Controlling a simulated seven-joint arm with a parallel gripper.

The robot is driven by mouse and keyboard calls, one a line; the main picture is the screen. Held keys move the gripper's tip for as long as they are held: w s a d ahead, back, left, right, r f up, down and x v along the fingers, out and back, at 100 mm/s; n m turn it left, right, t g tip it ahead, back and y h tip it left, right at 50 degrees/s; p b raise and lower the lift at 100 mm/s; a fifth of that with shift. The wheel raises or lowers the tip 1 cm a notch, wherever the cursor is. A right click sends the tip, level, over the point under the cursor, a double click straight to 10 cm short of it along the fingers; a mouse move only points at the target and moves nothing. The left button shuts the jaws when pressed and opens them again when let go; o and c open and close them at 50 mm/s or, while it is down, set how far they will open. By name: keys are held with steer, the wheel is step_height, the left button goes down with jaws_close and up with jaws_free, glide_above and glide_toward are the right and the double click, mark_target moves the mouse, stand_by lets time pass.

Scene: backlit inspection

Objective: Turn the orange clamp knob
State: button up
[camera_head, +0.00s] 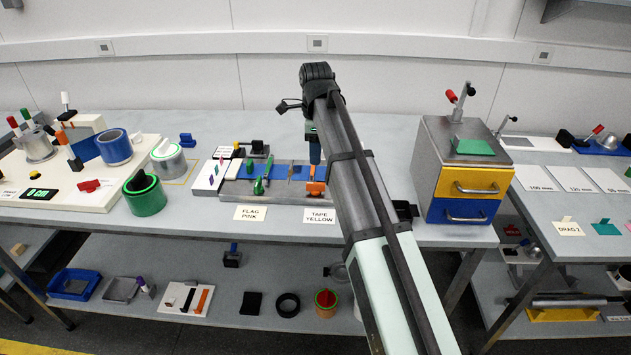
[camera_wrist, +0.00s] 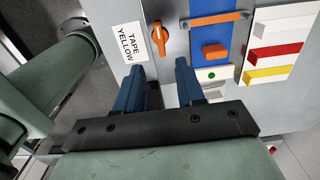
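The orange clamp knob (camera_head: 316,188) sits on the grey fixture (camera_head: 285,198) just behind the TAPE YELLOW label (camera_head: 319,215). In the wrist view the knob (camera_wrist: 159,40) is upper centre, a narrow orange handle on a round base. My gripper (camera_wrist: 158,68) is open, its two blue fingers apart with nothing between them. The fingertips lie just below the knob in the picture; the knob is not gripped. In the head view my gripper (camera_head: 315,150) shows as a blue finger above the fixture, partly hidden by my arm.
White, red (camera_wrist: 274,52) and yellow bars lie right. A green knob (camera_head: 259,186) stands on the same fixture. A drawer cabinet (camera_head: 462,170) stands to the right.

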mark_target(316, 183)
step_height(316, 183, down, 10)
steer(key=shift+f, duration=0.2)
stand_by(0.3)
steer(key=shift+c, duration=0.3)
jaws_close()
